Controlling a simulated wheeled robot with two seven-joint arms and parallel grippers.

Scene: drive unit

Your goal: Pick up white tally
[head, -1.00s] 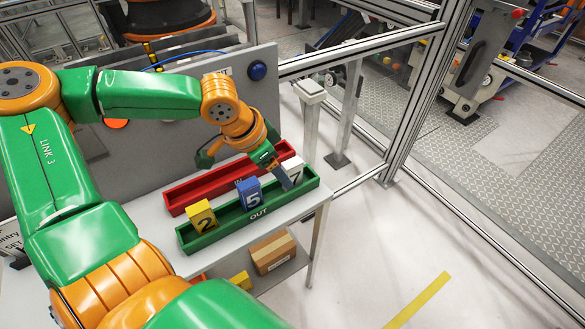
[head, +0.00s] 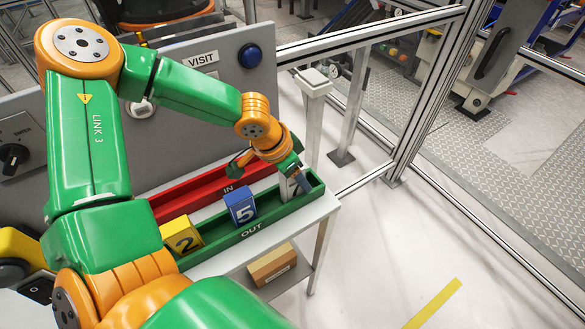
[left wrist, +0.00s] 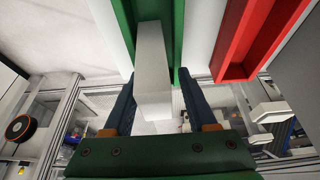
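The white tally (head: 284,188) stands at the right end of the green OUT tray (head: 262,223), and a finger hides part of its front. My left gripper (head: 295,183) is at this tally, reaching down from above. In the left wrist view the white tally (left wrist: 154,65) is a pale block lying between the two blue fingers of my left gripper (left wrist: 156,100). The fingers are spread, with a gap showing on each side of the tally. My right gripper is in neither view.
A blue tally "5" (head: 241,206) and a yellow tally "2" (head: 182,238) stand further left in the green tray. The red IN tray (head: 190,196) lies just behind it. A grey panel with a blue button (head: 250,56) rises at the back. A cardboard box (head: 272,266) is on the lower shelf.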

